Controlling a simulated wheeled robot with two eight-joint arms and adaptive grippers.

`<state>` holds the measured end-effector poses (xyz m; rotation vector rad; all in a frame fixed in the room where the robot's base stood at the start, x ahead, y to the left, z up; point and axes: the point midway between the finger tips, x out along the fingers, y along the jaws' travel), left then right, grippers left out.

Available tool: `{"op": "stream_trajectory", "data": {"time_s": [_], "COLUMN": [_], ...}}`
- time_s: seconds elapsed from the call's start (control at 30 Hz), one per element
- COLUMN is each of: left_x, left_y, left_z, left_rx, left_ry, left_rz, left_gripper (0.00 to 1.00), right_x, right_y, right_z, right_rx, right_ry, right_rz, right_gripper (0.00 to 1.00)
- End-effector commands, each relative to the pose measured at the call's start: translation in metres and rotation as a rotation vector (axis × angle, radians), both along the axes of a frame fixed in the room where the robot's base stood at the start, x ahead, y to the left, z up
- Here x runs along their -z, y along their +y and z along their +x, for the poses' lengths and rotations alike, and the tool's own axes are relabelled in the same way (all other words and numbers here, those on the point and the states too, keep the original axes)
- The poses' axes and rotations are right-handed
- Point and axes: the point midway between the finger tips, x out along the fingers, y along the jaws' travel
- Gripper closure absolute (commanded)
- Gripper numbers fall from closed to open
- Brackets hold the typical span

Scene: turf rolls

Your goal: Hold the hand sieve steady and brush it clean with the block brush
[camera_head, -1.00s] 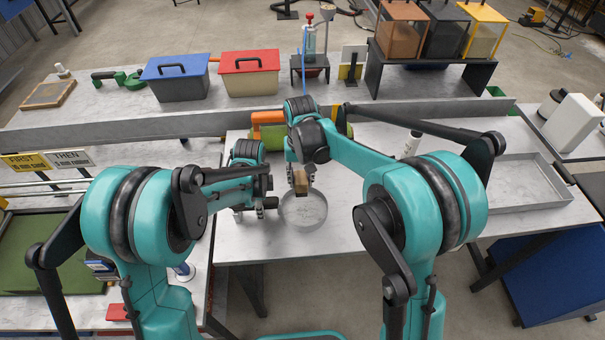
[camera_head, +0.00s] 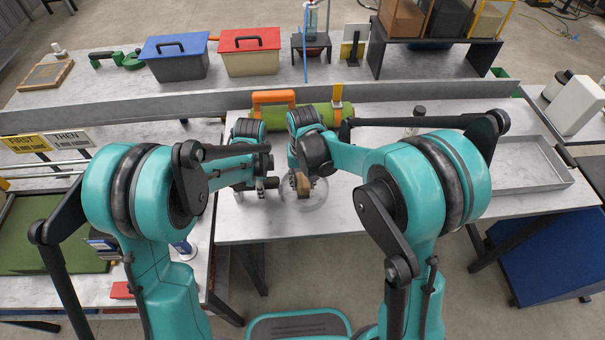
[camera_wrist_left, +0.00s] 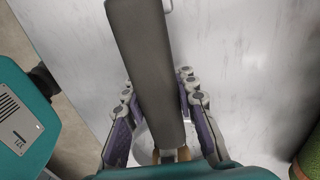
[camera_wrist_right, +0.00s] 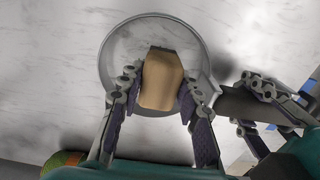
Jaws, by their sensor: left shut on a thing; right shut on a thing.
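The hand sieve (camera_head: 319,196) is a round pan with a pale metal rim, level above the table; its full ring shows in the right wrist view (camera_wrist_right: 119,53). My left gripper (camera_head: 262,186) is shut on its long dark grey handle (camera_wrist_left: 145,65). My right gripper (camera_wrist_right: 160,88) is shut on the tan block brush (camera_wrist_right: 161,80), which also shows in the head view (camera_head: 305,191). The brush is over the sieve's mesh, inside the ring as seen from the right wrist. I cannot tell whether its underside touches the mesh, which is hidden beneath it.
A green turf roll (camera_head: 345,112) and an orange-handled item (camera_head: 272,97) lie behind the grippers. A shallow metal tray (camera_head: 530,170) is at the right. A raised grey ledge (camera_head: 130,118) crosses behind. The marble table between sieve and tray is clear.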

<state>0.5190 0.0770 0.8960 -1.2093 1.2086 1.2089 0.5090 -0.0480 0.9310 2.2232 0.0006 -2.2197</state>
Motion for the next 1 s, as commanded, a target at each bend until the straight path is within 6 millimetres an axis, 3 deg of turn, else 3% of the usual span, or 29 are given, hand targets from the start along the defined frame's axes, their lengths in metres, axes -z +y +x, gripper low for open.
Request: {"op": "stream_trajectory", "data": {"time_s": [0.3, 1.0], "left_x": [0.0, 0.0], "left_y": [0.0, 0.0], "left_z": [0.0, 0.0], "left_rx": [0.0, 0.0], "left_ry": [-0.001, -0.001], "left_rz": [0.001, 0.0], "left_gripper": [1.0, 1.0], "right_x": [0.001, 0.002], "right_y": [0.0, 0.0], "right_z": [-0.029, 0.037], "right_rx": [0.0, 0.001], "right_ry": [0.001, 0.0], "right_rz": [0.0, 0.0], "right_gripper": [0.93, 0.93]}}
